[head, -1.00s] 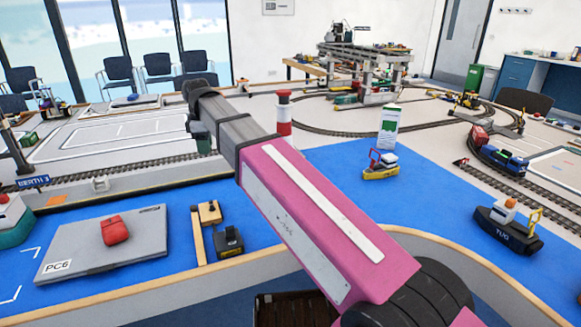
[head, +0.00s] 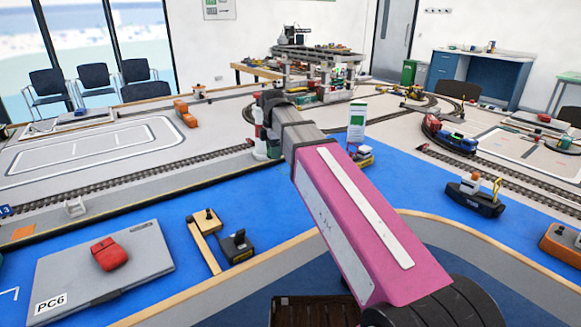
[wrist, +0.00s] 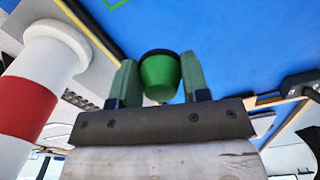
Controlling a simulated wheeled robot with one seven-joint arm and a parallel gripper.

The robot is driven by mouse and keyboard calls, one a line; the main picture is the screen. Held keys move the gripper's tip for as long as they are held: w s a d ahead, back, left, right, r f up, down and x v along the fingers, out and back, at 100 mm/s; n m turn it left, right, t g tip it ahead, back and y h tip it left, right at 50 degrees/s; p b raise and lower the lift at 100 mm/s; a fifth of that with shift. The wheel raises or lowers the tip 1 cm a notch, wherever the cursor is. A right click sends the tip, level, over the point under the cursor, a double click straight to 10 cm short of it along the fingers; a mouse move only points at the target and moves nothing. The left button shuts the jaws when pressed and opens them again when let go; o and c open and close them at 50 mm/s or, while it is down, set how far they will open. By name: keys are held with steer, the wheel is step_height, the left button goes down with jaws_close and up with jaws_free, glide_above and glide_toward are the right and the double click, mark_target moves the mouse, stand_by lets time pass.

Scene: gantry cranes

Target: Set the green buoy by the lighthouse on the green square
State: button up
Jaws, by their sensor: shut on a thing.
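My gripper (wrist: 158,61) is shut on the green buoy (wrist: 161,78), a small green tapered piece with a dark rim, held between the two green fingers in the wrist view. The lighthouse (wrist: 27,105), a white tower with a red band, stands at the left of the wrist view, beside the gripper and apart from the buoy. A bit of green outline on the blue surface (wrist: 195,25) shows at the top edge, probably the green square (wrist: 116,2); most of it is out of frame.
In the head view a laptop marked PC6 (head: 60,262) with a red object (head: 109,254) lies at left. Railway track (head: 120,177) runs behind the blue.

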glide_above(288, 170)
step_height(288, 170, down, 5)
steer(key=shift+w+r, duration=0.1)
steer(key=shift+f, duration=2.05)
steer(key=shift+f, duration=0.15)
steer(key=o, duration=0.9)
step_height(288, 170, up, 12)
steer(key=shift+r, duration=0.2)
